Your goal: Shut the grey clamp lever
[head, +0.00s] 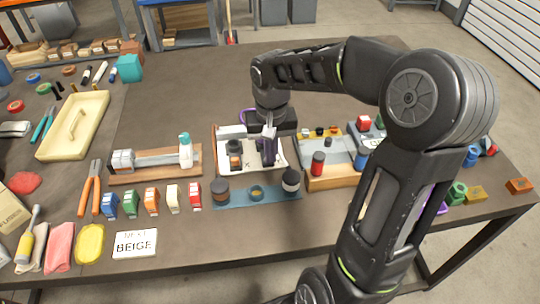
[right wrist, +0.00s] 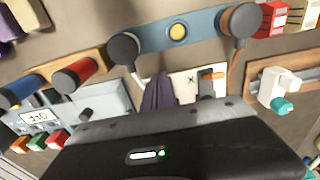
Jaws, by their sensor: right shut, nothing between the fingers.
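My right gripper (head: 268,150) is shut and empty, pointing down over a white board (head: 222,160) with an X mark in the middle of the table. On this board are a light grey part (head: 232,131) and a dark upright piece (head: 235,147). I cannot tell for sure which part is the grey clamp lever, as my gripper covers part of the board. In the right wrist view my gripper's housing (right wrist: 180,150) fills the bottom, and the white board (right wrist: 190,78) lies just beyond it. I cannot tell whether the gripper touches anything. My left gripper is not in view.
A wooden fixture (head: 155,178) with a white, teal-topped piece (head: 186,150) stands left. A blue strip (head: 235,201) with dark round pieces lies in front. The table behind is clear.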

